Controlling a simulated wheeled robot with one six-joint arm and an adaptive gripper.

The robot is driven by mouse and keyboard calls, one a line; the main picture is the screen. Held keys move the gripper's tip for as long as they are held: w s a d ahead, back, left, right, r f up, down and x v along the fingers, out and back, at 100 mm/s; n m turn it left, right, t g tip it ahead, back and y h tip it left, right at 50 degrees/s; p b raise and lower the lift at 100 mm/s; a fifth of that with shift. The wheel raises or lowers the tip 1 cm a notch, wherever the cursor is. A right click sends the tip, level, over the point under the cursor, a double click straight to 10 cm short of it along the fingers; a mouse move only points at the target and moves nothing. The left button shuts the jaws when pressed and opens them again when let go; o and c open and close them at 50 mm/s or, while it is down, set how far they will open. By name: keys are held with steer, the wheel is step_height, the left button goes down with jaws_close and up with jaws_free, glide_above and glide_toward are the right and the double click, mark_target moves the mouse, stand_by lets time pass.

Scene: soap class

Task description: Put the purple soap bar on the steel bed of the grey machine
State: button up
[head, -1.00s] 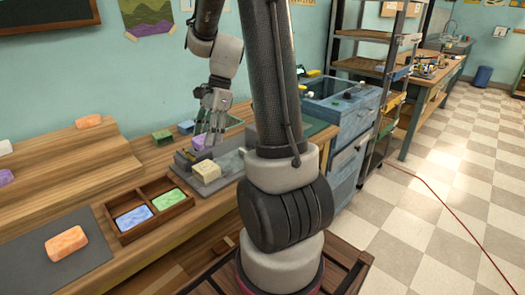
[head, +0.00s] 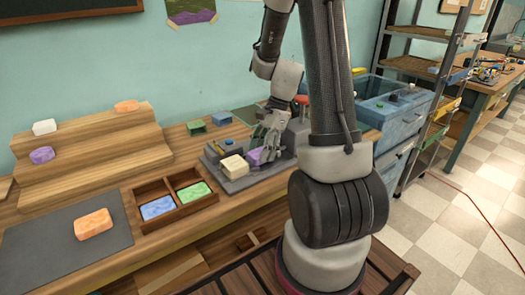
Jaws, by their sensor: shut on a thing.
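A purple soap bar (head: 254,156) is between the fingers of my gripper (head: 262,150), which is shut on it. The fingers hide part of the bar. The bar is low over the grey machine (head: 240,183), just right of a cream block (head: 234,165) on that machine. I cannot tell whether the bar touches the steel bed. My arm's thick link hides the machine's right side.
A wooden tray (head: 147,210) holds a blue bar and a green bar, left of the machine. An orange bar (head: 93,224) lies on a dark mat. Stepped shelves (head: 100,147) at the back left hold orange, white and purple bars. Small green and blue blocks stand behind the machine.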

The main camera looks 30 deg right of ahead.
steer(key=shift+f, duration=0.25)
steer(key=o, duration=1.1)
steer(key=shift+f, duration=0.1)
steer(key=shift+o, duration=0.2)
steer(key=v, duration=1.2)
steer(key=s+a+r+n+t+h, duration=0.2)
steer(key=s+a+r+n, duration=0.2)
steer(key=s+n, duration=0.4)
steer(key=s+a+r+n+t+h, duration=0.2)
steer(key=s+a+r+n, duration=0.1)
steer(key=s+r+n, duration=0.3)
steer(key=s+n, duration=0.2)
steer(key=n, duration=0.1)
steer(key=shift+s+a+n+t+h, duration=0.3)
steer(key=shift+s+a, duration=0.05)
steer(key=shift+a, duration=0.05)
